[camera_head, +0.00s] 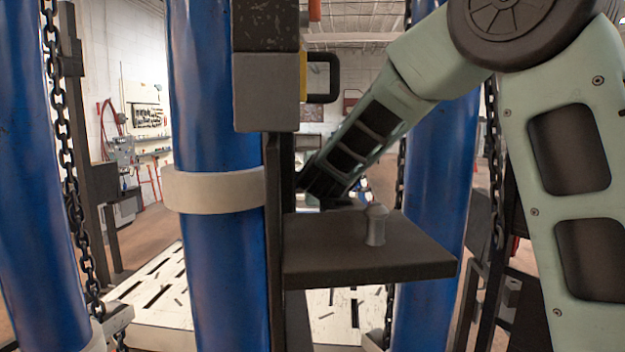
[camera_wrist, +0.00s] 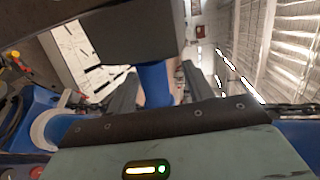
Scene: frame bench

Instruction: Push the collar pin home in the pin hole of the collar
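The beige collar (camera_head: 215,190) is wrapped around a blue post (camera_head: 215,260) in the head view. No pin hole shows on its visible side. A small grey knob-shaped piece (camera_head: 376,225) stands upright on a dark shelf (camera_head: 340,262) right of that post; I cannot tell whether it is the collar pin. My gripper (camera_wrist: 160,88) is in the wrist view with its two fingers apart and nothing visible held between them. In the head view its end is mostly hidden behind the shelf and dark upright. A beige band around blue (camera_wrist: 45,128) shows at the wrist view's left.
A grey and black block (camera_head: 265,90) with a yellow part and black handle (camera_head: 322,78) sits above the shelf. Other blue posts (camera_head: 35,190) and a hanging chain (camera_head: 62,140) stand at the sides. A pale slotted platform (camera_head: 155,290) lies below.

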